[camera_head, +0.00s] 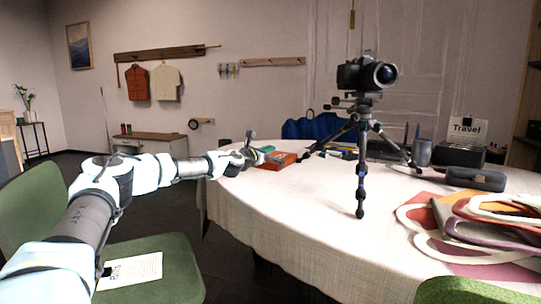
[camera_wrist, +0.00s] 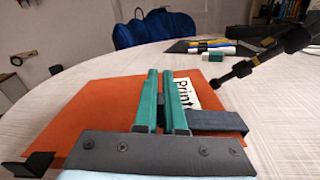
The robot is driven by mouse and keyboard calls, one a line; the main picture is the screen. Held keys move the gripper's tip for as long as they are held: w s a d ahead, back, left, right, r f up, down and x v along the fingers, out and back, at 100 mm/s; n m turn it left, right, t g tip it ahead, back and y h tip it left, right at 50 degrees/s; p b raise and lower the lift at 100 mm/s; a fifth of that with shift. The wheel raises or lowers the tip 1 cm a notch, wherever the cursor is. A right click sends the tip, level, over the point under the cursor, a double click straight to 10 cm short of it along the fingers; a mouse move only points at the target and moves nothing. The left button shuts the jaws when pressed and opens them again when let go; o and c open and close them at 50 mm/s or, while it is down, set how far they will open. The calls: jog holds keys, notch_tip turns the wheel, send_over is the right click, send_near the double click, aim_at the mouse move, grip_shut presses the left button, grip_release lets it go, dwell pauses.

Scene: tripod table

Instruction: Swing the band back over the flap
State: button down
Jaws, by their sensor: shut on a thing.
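An orange-red folder (camera_wrist: 75,105) lies on the table, with a white label reading "Print" (camera_wrist: 190,95) partly hidden by my fingers. It also shows in the head view (camera_head: 285,158), near the table's left edge. My gripper (camera_wrist: 168,80) has green fingers that reach over the folder. They are shut on a dark piece that seems to be part of the band (camera_wrist: 218,121). The band runs out to the right of the fingers over the folder. Another dark piece shows at the folder's lower left. I cannot make out the flap's edge or whether the band crosses it.
A tripod (camera_head: 362,165) with a camera (camera_head: 367,75) stands right of the folder; its leg (camera_wrist: 245,70) comes close to the folder's right side. A blue bag (camera_wrist: 165,28) is behind. Pale and coloured loops (camera_head: 480,220) lie at right. The front-middle tablecloth (camera_head: 300,215) is clear.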

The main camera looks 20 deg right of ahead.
jog(key=shift+w+a+f+n+b, duration=0.1)
jog(key=shift+f+n+b, duration=0.4)
jog(key=shift+n, duration=0.1)
jog(key=shift+w+a+f+n+b, duration=0.1)
jog(key=shift+f+n+b, duration=0.35)
jog(key=shift+n, duration=0.15)
jog(key=c, duration=1)
grip_release()
